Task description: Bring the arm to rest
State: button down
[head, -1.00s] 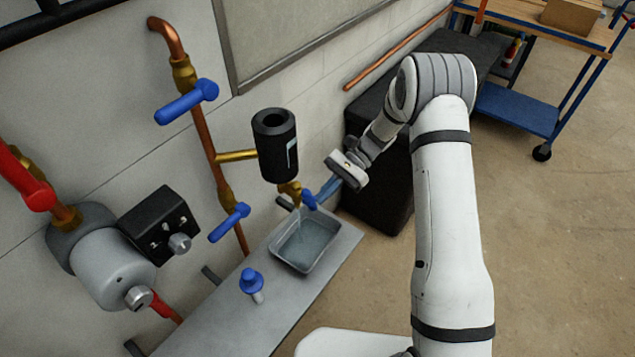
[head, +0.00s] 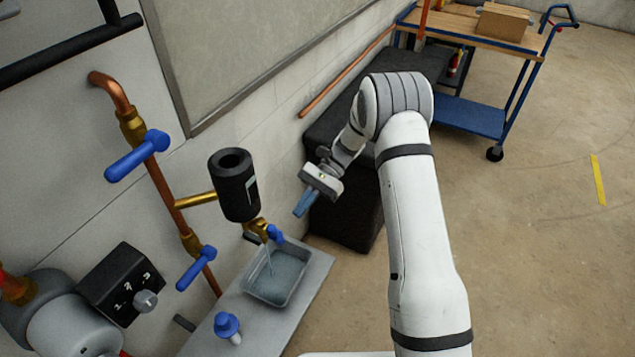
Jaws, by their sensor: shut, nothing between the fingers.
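My gripper (head: 305,203) is at the end of my white arm, in the middle of the head view. Its blue fingers are shut with nothing between them and point down and to the left. It hangs in the air to the right of the small brass drain tap with a blue handle (head: 274,233), apart from it. A thin stream of water runs from the tap into a grey tray (head: 277,293) on a grey shelf (head: 303,305). My arm is bent, with its elbow high.
A black vessel (head: 234,186) and copper pipe with blue lever valves (head: 138,156) are on the wall at left. A blue-capped item (head: 228,326) stands on the shelf. Black boxes (head: 345,205) are behind my arm. A blue trolley (head: 470,119) stands farther back. The floor at right is clear.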

jog(key=f+b+v, duration=0.1)
jog(key=v, duration=0.8)
jog(key=shift+w, duration=0.4)
jog(key=s+d+r+n+t+h, duration=0.35)
jog(key=s+d+r+t, duration=0.2)
jog(key=s+r, duration=0.65)
jog(key=s+d+r+n+t+h, duration=0.1)
jog(key=s+d+n+t+h, duration=0.1)
jog(key=s, duration=0.6)
jog(key=s+d+r+n+t+h, duration=0.1)
jog(key=s+d+r+t+h, duration=0.1)
jog(key=s+d+t, duration=0.3)
jog(key=s+h, duration=0.1)
jog(key=s, duration=0.1)
jog(key=shift+s+d+n, duration=0.35)
jog(key=c, duration=2.2)
grip_release()
jog(key=shift+r, duration=0.15)
